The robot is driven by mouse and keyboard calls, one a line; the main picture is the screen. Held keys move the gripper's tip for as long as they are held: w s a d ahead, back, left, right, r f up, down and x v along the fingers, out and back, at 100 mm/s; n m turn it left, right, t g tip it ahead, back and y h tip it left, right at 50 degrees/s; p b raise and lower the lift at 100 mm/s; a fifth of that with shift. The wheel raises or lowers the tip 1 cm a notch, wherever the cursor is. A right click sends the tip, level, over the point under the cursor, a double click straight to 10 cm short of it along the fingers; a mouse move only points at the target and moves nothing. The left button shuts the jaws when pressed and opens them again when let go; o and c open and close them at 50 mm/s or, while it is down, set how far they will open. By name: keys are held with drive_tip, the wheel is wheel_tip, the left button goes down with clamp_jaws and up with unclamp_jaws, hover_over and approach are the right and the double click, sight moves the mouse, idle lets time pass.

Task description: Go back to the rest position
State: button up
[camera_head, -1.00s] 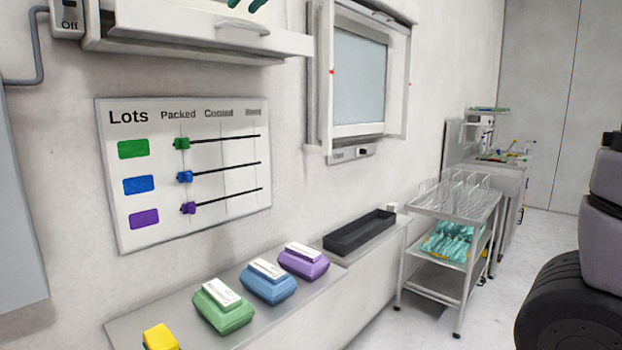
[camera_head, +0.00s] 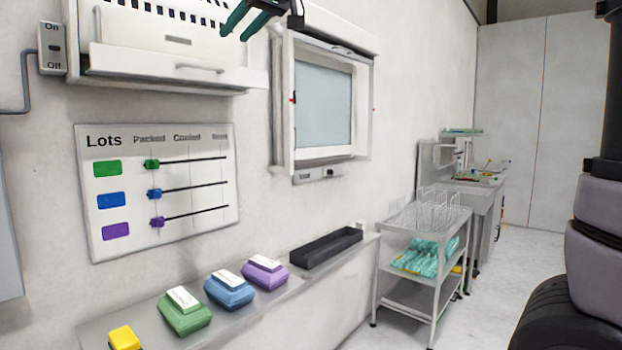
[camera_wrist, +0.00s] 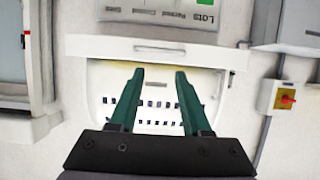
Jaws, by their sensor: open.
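My gripper (camera_head: 262,17) is at the top of the head view, in front of the upper wall near the white wall unit (camera_head: 150,40). Its green fingers are apart with nothing between them. In the wrist view my gripper (camera_wrist: 158,98) also shows open and empty, with the white wall unit (camera_wrist: 150,58) behind it. I see no contact between the fingers and the unit. The rest of the arm is mostly out of the head view.
A Lots board (camera_head: 160,225) with sliders hangs on the wall. Green (camera_head: 185,312), blue (camera_head: 229,290) and purple (camera_head: 265,273) cartons and a black tray (camera_head: 326,247) sit on the ledge. A windowed wall cabinet (camera_head: 325,100) and a metal cart (camera_head: 425,222) stand farther right.

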drive_tip(key=d+f+m+h, duration=0.25)
drive_tip(key=d+f, duration=0.35)
drive_tip(key=d, duration=0.5)
drive_tip(key=d+f+m+h, duration=0.2)
drive_tip(key=d+f+m, duration=0.25)
drive_tip(key=d, duration=0.65)
drive_tip(key=s+d+f+m+g+h, duration=0.1)
drive_tip(key=s+d+f+m+h, duration=0.1)
drive_tip(key=s+d+f, duration=0.4)
drive_tip(key=s+d+f+m+h, duration=0.2)
drive_tip(key=s+d+f+m, duration=0.3)
drive_tip(key=d+f, duration=0.6)
drive_tip(key=shift+s+d+f+g, duration=0.35)
drive_tip(key=shift+s+f, duration=0.45)
drive_tip(key=shift+s, duration=0.35)
